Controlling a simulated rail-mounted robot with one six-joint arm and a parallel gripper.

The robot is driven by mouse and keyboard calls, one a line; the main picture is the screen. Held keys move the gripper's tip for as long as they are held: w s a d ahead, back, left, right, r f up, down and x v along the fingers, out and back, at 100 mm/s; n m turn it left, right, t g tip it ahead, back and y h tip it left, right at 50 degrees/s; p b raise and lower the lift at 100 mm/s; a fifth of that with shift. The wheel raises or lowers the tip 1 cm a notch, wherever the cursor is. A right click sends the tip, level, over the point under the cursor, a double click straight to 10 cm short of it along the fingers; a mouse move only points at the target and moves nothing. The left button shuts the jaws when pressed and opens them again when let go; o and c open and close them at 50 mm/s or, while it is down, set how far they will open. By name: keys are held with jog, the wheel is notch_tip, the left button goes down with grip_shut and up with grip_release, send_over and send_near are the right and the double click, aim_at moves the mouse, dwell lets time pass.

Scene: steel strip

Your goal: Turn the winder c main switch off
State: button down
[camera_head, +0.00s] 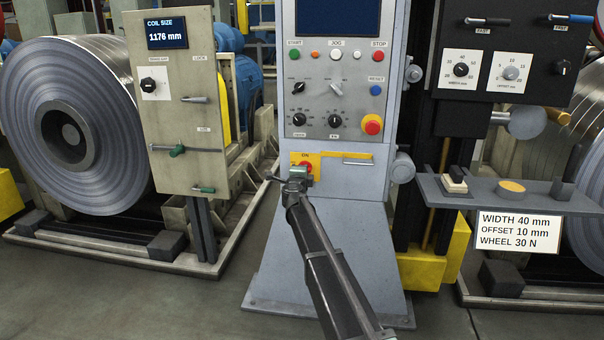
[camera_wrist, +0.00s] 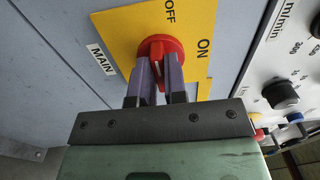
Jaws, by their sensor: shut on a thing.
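The main switch is a red rotary knob (camera_wrist: 160,48) on a yellow plate (camera_wrist: 122,22) marked ON and OFF, with a MAIN label (camera_wrist: 101,60) beside it. In the head view the red knob (camera_head: 305,166) shows just under the word ON, on the lower front of the grey console (camera_head: 345,182). My gripper (camera_wrist: 158,88) is shut on the knob, one finger on each side of its grip. In the head view my gripper (camera_head: 299,176) hides part of the knob and plate. I cannot tell exactly which mark the knob points to.
A yellow plate with a lever (camera_head: 344,157) sits right of the switch. A red emergency button (camera_head: 372,125) and several knobs are above. A coil stand panel (camera_head: 175,110) stands left. A shelf (camera_head: 535,200) with small items juts out at right.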

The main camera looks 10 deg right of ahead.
dwell(0.3)
jog(key=c, duration=1.2)
grip_release()
jog(key=shift+o, duration=0.2)
jog(key=v, duration=1.1)
jog(key=shift+w, duration=0.1)
